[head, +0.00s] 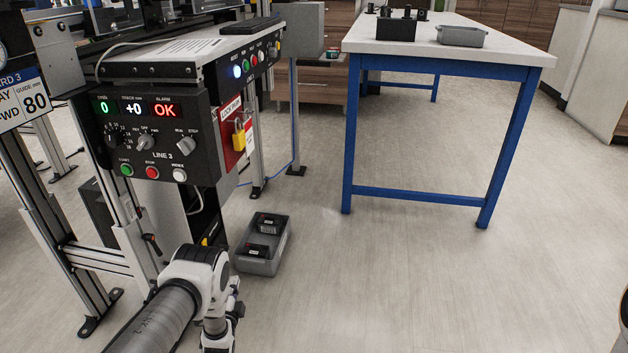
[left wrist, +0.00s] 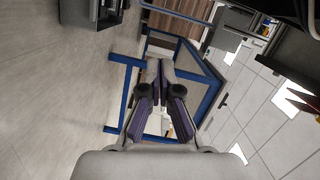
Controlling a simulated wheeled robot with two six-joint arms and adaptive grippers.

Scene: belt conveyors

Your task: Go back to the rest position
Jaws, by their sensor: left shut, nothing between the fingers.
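My left arm comes in at the bottom left of the head view, in front of the line's control panel (head: 150,137). Its wrist is bent, and the left gripper (head: 236,300) shows only in part, low over the floor. In the left wrist view the gripper's two fingers (left wrist: 160,68) are close together with nothing between them. They point across open room toward a blue-framed table (left wrist: 118,95). My right gripper is in neither view.
A grey bin (head: 262,264) holding dark parts stands on the floor just beyond my left wrist. The conveyor frame (head: 50,200) stands close at left. A white-topped table with blue legs (head: 430,192) stands at the back right. The floor in the middle and right is clear.

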